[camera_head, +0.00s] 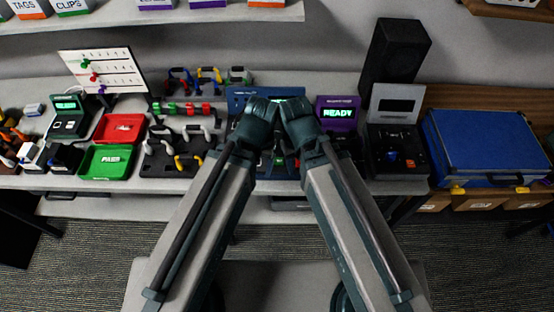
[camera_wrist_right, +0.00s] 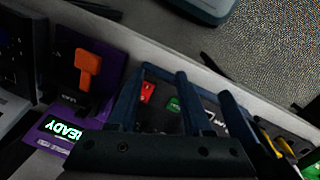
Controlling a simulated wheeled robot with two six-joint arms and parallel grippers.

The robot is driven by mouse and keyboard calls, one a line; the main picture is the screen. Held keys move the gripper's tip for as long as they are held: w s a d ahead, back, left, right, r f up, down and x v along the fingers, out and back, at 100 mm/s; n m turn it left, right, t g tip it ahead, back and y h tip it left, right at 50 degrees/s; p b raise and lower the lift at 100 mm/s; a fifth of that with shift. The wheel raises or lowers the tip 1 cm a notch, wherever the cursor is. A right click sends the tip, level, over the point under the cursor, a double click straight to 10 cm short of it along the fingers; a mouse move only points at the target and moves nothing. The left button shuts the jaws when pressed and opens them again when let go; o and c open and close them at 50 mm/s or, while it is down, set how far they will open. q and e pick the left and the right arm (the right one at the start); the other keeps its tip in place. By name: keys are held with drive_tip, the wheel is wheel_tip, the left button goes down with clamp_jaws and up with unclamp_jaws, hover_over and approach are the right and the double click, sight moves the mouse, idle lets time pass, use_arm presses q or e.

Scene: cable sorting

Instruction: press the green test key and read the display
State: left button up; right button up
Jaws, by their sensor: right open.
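A green key (camera_wrist_right: 173,104) shows in the right wrist view, beside a red key (camera_wrist_right: 147,92) on a dark panel with a blue rim. My right gripper (camera_wrist_right: 160,82) is open, its fingers reaching over this panel; I cannot tell whether it touches the green key. In the head view the blue unit (camera_head: 240,94) is mostly hidden behind my arm ends, and no display on it can be read. A purple unit to its right has a lit display (camera_head: 338,113) reading READY, also visible in the right wrist view (camera_wrist_right: 62,130). My left gripper is hidden by its own arm.
A red tray (camera_head: 119,128) and a green tray (camera_head: 107,161) lie at the left. Several cables hang on a dark rack left of my arms. A blue case (camera_head: 480,145) and a black box with a grey screen (camera_head: 397,104) stand at the right.

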idle(0.3)
clamp_jaws()
idle(1.6)
